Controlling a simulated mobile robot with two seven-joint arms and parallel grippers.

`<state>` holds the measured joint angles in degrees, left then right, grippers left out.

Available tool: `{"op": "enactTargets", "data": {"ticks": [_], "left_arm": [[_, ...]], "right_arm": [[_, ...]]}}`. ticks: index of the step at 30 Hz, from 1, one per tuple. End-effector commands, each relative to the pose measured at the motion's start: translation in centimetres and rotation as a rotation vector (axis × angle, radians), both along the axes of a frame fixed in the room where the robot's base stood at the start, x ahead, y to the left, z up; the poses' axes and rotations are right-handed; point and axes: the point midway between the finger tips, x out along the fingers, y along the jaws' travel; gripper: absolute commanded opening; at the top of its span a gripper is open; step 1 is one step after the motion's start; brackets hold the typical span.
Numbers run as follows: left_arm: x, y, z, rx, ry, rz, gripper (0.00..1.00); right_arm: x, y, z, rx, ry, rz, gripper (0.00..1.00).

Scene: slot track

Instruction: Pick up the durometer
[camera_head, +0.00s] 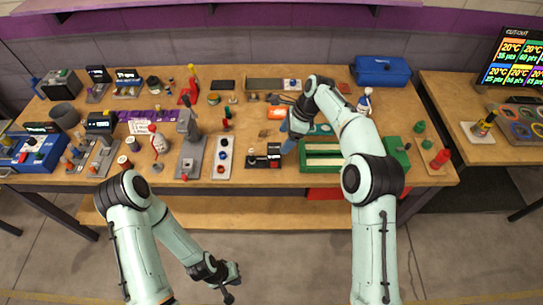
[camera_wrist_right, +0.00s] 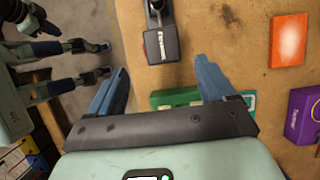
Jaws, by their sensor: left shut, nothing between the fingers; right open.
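A black device with a small white label (camera_wrist_right: 160,43) lies on the bench in the right wrist view. It appears to be the black item on a dark base (camera_head: 272,156) left of my right gripper in the head view. It may be the durometer; its label is too small to read. My right gripper (camera_head: 290,138) is low over the bench beside it. Its blue fingers (camera_wrist_right: 167,88) are open and empty, and the device is beyond them, not between them. My left gripper (camera_head: 232,283) is shut and empty, low in front of the bench.
A green tray (camera_head: 322,162) is right of my right gripper. An orange block (camera_head: 277,113) lies behind. A white plate with round parts (camera_head: 221,160) and a grey stand (camera_head: 189,155) are to the left. Several tools crowd the bench's left half. A blue case (camera_head: 381,71) is at back right.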

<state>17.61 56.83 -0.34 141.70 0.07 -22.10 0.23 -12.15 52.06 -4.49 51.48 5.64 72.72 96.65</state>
Motion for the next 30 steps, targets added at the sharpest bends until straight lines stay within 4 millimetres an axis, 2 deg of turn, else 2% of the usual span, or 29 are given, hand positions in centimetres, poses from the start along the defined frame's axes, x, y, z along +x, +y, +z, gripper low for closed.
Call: {"op": "enactTargets", "data": {"ticks": [5, 12, 19, 20, 21, 27, 30], "left_arm": [[-0.2, 0.0, -0.1, 0.000, 0.002, 0.000, 0.00], [-0.8, 0.0, -0.6, 0.000, 0.009, 0.000, 0.00], [-0.8, 0.0, -0.6, 0.000, 0.009, 0.000, 0.00], [-0.8, 0.0, -0.6, 0.000, 0.009, 0.000, 0.00], [-0.8, 0.0, -0.6, 0.000, 0.009, 0.000, 0.00], [-0.7, 0.0, -0.6, 0.001, 0.008, 0.000, 0.00], [-0.7, 0.0, -0.6, 0.000, 0.009, 0.000, 0.00]], "right_arm": [[0.2, 0.6, -1.5, 0.000, 0.002, 0.001, 0.83], [0.4, 1.8, -4.7, 0.000, 0.003, -0.001, 0.83], [0.5, 1.9, -4.8, 0.001, -0.001, -0.001, 0.83], [0.5, 1.9, -4.8, 0.001, -0.001, -0.001, 0.76], [0.5, 1.9, -4.8, 0.000, -0.001, -0.001, 0.63], [0.5, 1.9, -4.8, 0.000, -0.001, -0.001, 0.00], [0.5, 1.9, -4.6, 0.002, -0.003, -0.001, 0.00]]}}
